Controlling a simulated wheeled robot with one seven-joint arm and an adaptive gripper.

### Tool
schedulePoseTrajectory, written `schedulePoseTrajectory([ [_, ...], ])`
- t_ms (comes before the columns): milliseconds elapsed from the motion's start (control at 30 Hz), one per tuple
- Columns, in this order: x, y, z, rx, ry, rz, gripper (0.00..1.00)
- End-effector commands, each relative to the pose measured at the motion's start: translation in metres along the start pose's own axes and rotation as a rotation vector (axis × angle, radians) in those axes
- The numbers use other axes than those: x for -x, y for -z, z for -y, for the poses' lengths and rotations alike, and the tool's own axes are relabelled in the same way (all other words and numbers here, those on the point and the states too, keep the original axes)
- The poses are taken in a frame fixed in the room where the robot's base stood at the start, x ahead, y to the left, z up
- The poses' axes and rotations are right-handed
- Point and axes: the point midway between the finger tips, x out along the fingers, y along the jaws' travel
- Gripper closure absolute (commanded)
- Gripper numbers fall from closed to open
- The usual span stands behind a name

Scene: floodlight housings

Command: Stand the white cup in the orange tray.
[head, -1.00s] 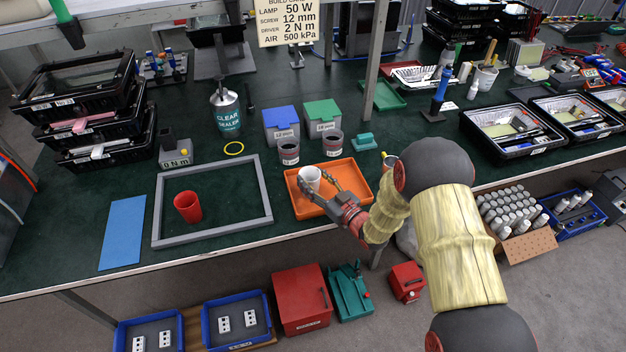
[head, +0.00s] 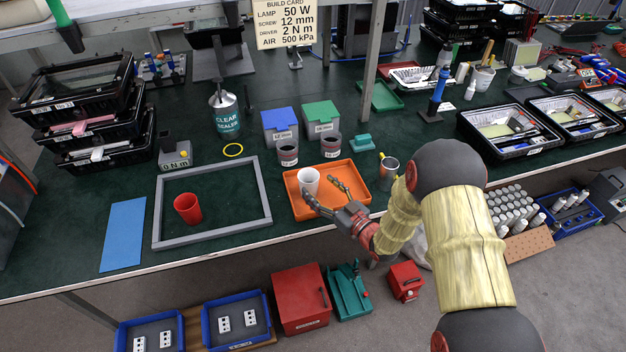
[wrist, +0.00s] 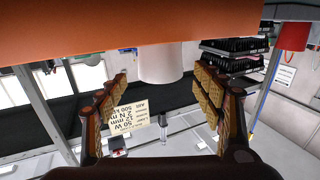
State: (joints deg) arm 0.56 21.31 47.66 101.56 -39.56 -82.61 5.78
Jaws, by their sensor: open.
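The white cup (head: 308,181) stands upright in the left part of the orange tray (head: 352,170). My gripper (head: 320,187) is open and empty at the tray's near right side, its fingers low over the tray and pointing at the cup. The wrist view is upside down: the orange tray (wrist: 90,35) fills the top, and the white cup (wrist: 162,64) shows beyond and between the spread fingers (wrist: 160,82), apparently clear of both. The tips hide little of the cup.
A grey frame (head: 213,236) with a red cup (head: 187,208) inside lies left of the tray.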

Motion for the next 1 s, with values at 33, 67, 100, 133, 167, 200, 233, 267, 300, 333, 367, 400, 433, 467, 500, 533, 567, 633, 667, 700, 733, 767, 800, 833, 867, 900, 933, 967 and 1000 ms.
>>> schedulePoseTrajectory([
  [33,0.012,0.002,-0.001,-0.002,-0.003,0.001,0.33],
  [67,0.018,0.003,-0.001,-0.002,-0.004,0.001,0.33],
  [100,0.026,0.003,-0.001,-0.001,-0.004,0.001,0.33],
  [133,0.032,0.002,-0.001,-0.001,-0.004,0.000,0.33],
  [167,0.038,0.002,-0.001,-0.002,-0.004,0.001,0.33],
  [200,0.045,0.002,-0.001,-0.002,-0.003,0.002,0.33],
  [233,0.050,0.002,-0.001,-0.002,-0.003,0.001,0.33],
  [267,0.054,0.002,-0.001,-0.001,-0.004,0.000,0.33],
  [300,0.059,0.002,-0.001,0.000,-0.003,0.000,0.33],
  [333,0.063,0.001,-0.001,-0.001,-0.002,0.000,0.33],
  [367,0.066,0.001,-0.001,-0.001,-0.002,0.000,0.33],
  [400,0.069,0.001,-0.001,-0.001,-0.002,0.000,0.33],
  [433,0.071,0.001,-0.001,-0.001,-0.002,0.000,0.33],
  [467,0.072,0.001,0.000,-0.001,-0.001,0.000,0.33],
  [500,0.074,0.001,0.000,0.000,0.000,-0.001,0.33],
  [533,0.075,0.001,0.000,0.000,0.000,-0.001,0.33],
  [567,0.075,0.001,0.000,0.000,0.000,-0.001,0.33],
  [633,0.075,0.001,0.000,0.001,0.001,-0.001,0.33],
  [667,0.075,0.001,0.000,0.003,-0.001,0.001,0.33],
  [700,0.073,0.003,-0.002,0.008,-0.004,0.008,0.33],
  [733,0.072,0.005,-0.005,0.016,-0.010,0.016,0.33],
  [767,0.070,0.008,-0.009,0.026,-0.018,0.030,0.33],
  [800,0.066,0.014,-0.015,0.044,-0.032,0.053,0.33],
  [833,0.064,0.020,-0.021,0.059,-0.046,0.076,0.33],
  [867,0.061,0.026,-0.029,0.076,-0.065,0.102,0.33],
  [900,0.059,0.036,-0.040,0.099,-0.094,0.144,0.33],
  [933,0.058,0.045,-0.048,0.117,-0.118,0.178,0.33],
  [967,0.058,0.055,-0.057,0.132,-0.145,0.213,0.33],
  [1000,0.059,0.068,-0.068,0.149,-0.184,0.260,0.33],
])
